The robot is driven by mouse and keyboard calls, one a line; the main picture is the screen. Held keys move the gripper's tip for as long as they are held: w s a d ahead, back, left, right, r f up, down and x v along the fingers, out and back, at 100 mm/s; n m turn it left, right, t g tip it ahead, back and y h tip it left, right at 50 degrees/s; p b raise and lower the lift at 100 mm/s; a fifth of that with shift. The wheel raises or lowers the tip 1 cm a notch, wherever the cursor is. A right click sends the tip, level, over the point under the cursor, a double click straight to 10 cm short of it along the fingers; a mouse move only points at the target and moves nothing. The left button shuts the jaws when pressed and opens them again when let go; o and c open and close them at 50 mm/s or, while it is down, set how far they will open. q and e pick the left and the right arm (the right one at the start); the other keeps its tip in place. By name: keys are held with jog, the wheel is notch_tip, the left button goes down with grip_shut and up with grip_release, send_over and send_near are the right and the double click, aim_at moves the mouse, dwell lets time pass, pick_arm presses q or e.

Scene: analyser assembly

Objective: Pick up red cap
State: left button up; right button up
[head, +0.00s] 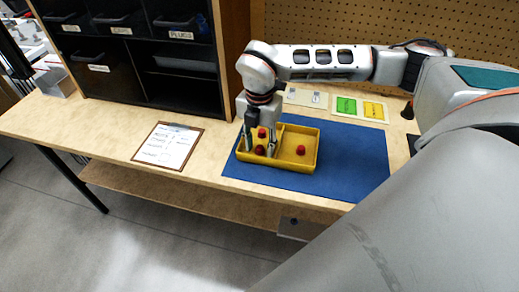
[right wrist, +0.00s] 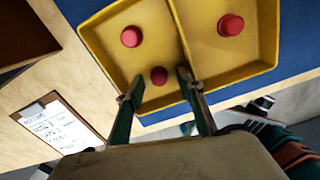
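A yellow tray (head: 291,164) holds red caps in two compartments; its wall also shows in the right wrist view (right wrist: 103,58). The left compartment has two caps: the farther cap (head: 262,132), also in the wrist view (right wrist: 131,36), and the nearer cap (head: 259,150), also in the wrist view (right wrist: 159,76). The third cap (head: 300,150) is in the right compartment and shows in the wrist view (right wrist: 231,25). My right gripper (head: 260,145) points down over the left compartment, open. In the wrist view its fingertips (right wrist: 155,86) stand either side of the nearer cap, apart from it. My left gripper is not in view.
The tray stands on a blue mat (head: 350,176) on a wooden table. A clipboard (head: 169,145) lies left of the mat. Green and yellow cards (head: 359,108) lie behind it. A dark bin shelf (head: 150,60) and a pegboard (head: 340,22) stand at the back.

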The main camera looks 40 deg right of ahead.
jog(key=shift+r, duration=0.1)
jog(key=c, duration=0.7)
jog(key=shift+c, duration=0.2)
